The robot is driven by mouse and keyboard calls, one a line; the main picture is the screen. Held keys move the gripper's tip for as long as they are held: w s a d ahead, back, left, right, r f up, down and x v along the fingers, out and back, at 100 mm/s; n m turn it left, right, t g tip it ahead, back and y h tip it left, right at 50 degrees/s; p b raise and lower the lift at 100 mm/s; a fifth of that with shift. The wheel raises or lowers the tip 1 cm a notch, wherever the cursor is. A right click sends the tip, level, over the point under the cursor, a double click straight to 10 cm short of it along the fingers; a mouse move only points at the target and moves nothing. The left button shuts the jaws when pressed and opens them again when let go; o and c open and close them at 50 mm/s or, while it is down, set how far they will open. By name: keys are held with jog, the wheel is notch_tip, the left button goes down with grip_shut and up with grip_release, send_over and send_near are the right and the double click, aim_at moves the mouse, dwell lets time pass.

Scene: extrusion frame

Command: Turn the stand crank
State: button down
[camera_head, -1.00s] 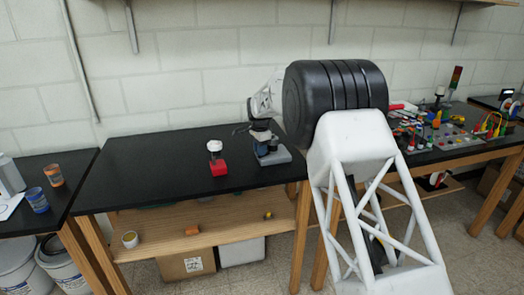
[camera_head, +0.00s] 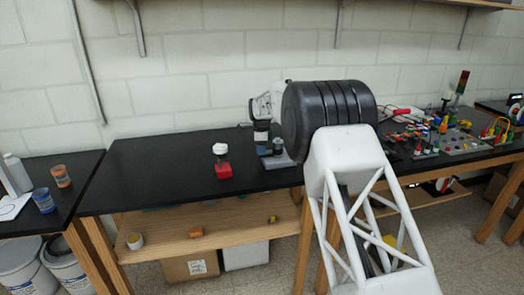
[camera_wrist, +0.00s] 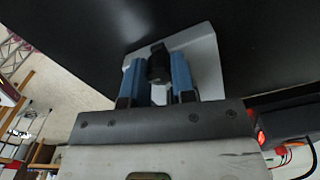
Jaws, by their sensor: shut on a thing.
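The stand is a grey block on the black table; its base (camera_head: 282,161) shows beside and below my arm in the head view. In the wrist view the stand's light grey plate (camera_wrist: 205,62) lies tilted behind the fingers. A black crank knob (camera_wrist: 158,62) rises between the two blue fingers. My gripper (camera_wrist: 158,78) is shut on this crank part, one finger on each side. In the head view my gripper (camera_head: 261,138) points down at the stand, and my arm hides part of it. The lower crank is hidden.
A red block with a white-topped knob (camera_head: 221,164) stands on the table to the left of the stand. A board with coloured parts (camera_head: 465,143) lies to the right, beyond my arm. The left table surface (camera_head: 150,170) is clear.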

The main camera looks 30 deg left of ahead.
jog(key=shift+w+a+m, duration=0.35)
jog(key=shift+w+m, duration=0.2)
jog(key=shift+m, duration=0.45)
jog(key=shift+w+a+m, duration=0.35)
jog(key=shift+w+m, duration=0.2)
jog(key=shift+m, duration=0.45)
jog(key=shift+w+a+m, duration=0.2)
jog(key=shift+w+m, duration=0.4)
jog(key=shift+m, duration=0.35)
jog(key=shift+w+a+m, duration=0.15)
jog(key=shift+w+m, duration=0.45)
jog(key=shift+m, duration=0.35)
jog(key=shift+w+m, duration=1.1)
jog(key=shift+m, duration=0.6)
jog(key=shift+w+d+m, duration=0.2)
jog(key=shift+w+m, duration=0.3)
jog(key=shift+m, duration=0.3)
jog(key=shift+w+d+m, duration=0.2)
jog(key=shift+w+m, duration=0.3)
jog(key=shift+m, duration=0.3)
jog(key=c, duration=0.9)
grip_release()
jog(key=shift+c, duration=0.2)
jog(key=shift+r, duration=0.1)
